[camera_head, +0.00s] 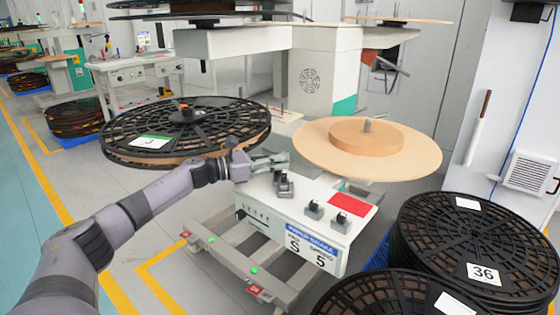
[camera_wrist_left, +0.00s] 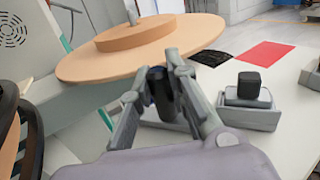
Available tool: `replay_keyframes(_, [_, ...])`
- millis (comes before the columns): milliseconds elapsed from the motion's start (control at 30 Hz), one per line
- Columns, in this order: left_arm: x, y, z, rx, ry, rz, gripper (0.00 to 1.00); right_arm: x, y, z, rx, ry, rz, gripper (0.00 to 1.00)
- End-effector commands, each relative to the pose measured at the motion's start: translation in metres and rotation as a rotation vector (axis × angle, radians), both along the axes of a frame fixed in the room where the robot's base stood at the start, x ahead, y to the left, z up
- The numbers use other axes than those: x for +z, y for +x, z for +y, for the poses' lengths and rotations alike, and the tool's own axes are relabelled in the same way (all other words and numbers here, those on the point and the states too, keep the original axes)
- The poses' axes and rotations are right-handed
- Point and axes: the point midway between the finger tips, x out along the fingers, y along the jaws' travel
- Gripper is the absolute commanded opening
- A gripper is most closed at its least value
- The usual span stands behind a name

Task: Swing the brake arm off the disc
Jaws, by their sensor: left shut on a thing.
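My left gripper (camera_head: 274,162) reaches over the rear left corner of the white control box. In the left wrist view its two fingers (camera_wrist_left: 158,88) are shut around a short, dark upright grip (camera_wrist_left: 163,97), which looks like the handle of the brake arm. The rest of that arm is hidden by my fingers, so I cannot tell whether it touches a disc. A tan disc (camera_head: 313,148) with a raised core lies just beyond and right of the gripper; it also shows in the left wrist view (camera_wrist_left: 82,68). My right gripper is out of view.
The control box (camera_head: 262,207) carries small dark switches (camera_head: 314,210) and a red panel (camera_head: 348,204). A black reel (camera_head: 240,120) is close left of my gripper. Stacked black reels (camera_head: 420,212) stand at the front right. Open floor lies front left.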

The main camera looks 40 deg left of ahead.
Motion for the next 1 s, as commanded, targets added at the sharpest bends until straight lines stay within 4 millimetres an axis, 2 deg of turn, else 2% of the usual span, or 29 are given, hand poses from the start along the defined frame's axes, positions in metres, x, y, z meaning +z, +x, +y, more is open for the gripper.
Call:
replay_keyframes(167, [0.000,0.000,0.001,0.002,0.000,0.000,0.00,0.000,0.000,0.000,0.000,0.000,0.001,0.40])
replay_keyframes(200, [0.000,0.000,0.001,0.002,0.000,0.000,0.18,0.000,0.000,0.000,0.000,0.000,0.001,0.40])
replay_keyframes(500, [0.000,0.000,0.000,0.001,0.000,0.000,0.37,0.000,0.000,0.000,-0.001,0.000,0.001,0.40])
replay_keyframes(833, [0.000,-0.002,0.002,0.001,0.000,0.000,0.37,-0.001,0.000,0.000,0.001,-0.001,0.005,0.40])
replay_keyframes(1000, [-0.002,-0.016,0.013,0.003,0.002,0.004,0.37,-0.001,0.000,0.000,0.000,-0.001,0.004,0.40])
